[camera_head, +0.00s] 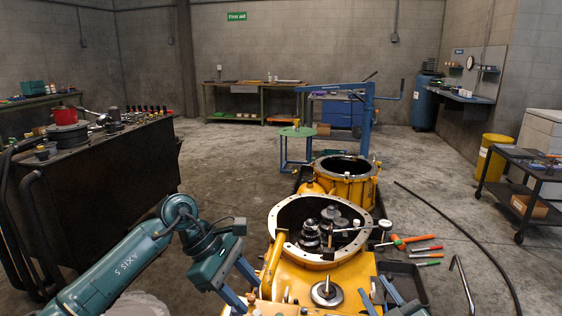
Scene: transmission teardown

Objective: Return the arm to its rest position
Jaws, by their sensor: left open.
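My left arm (118,268) comes in from the lower left, bent at a raised elbow. Its left gripper (250,296) points down to the right, with its two blue fingers apart and nothing seen between them. It is at the left edge of the near yellow transmission housing (345,277); I cannot tell whether it touches. Two blue fingers of my right gripper (379,297) show at the bottom, by the housing's right side. The rest of that arm is out of view, and what lies between its fingers is unclear. Dark gears (311,236) stand inside the open housing.
A second yellow housing (345,188) stands behind. A dark bench (100,195) with parts is on the left. A blue hoist (367,115) stands behind. Open floor lies between.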

